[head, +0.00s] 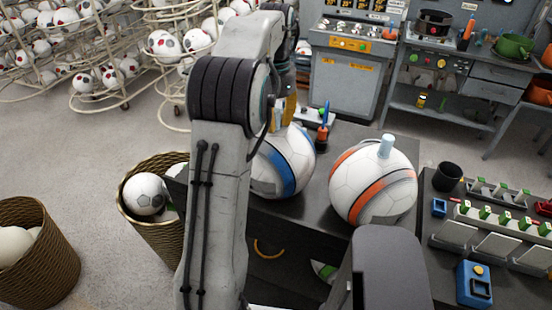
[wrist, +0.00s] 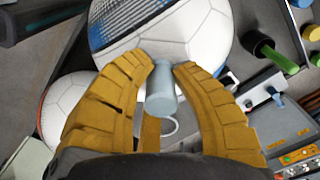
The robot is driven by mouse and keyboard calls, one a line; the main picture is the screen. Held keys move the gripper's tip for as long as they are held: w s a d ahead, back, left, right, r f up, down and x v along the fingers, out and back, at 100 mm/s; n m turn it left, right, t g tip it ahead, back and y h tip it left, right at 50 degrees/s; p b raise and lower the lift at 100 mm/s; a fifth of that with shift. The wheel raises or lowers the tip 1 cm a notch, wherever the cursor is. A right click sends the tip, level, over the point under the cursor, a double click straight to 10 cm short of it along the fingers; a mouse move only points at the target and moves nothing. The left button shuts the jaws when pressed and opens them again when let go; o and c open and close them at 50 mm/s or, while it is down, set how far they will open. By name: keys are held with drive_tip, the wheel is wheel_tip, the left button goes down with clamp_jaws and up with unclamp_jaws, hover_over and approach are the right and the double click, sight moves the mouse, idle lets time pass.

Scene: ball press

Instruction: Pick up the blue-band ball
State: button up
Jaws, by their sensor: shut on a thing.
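The blue-band ball (head: 298,150) is white with a blue stripe and is partly hidden behind my arm, at the dark bench in the head view. In the wrist view the blue-band ball (wrist: 190,30) fills the top, its grey-blue peg (wrist: 161,92) between my fingers. My gripper (wrist: 165,65), with yellow ribbed fingers, is shut on that peg. In the head view my gripper (head: 289,112) is mostly hidden behind my arm, above the ball. I cannot tell whether the ball touches the bench.
An orange-band ball (head: 378,190) with a pale peg on top stands close to the right. A dark cup (head: 447,177) and a side bench with green-topped parts are further right. A wicker basket (head: 169,232) with balls stands left of my arm. Wire ball racks fill the back left.

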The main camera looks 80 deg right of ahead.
clamp_jaws()
drive_tip(key=shift+r, duration=0.1)
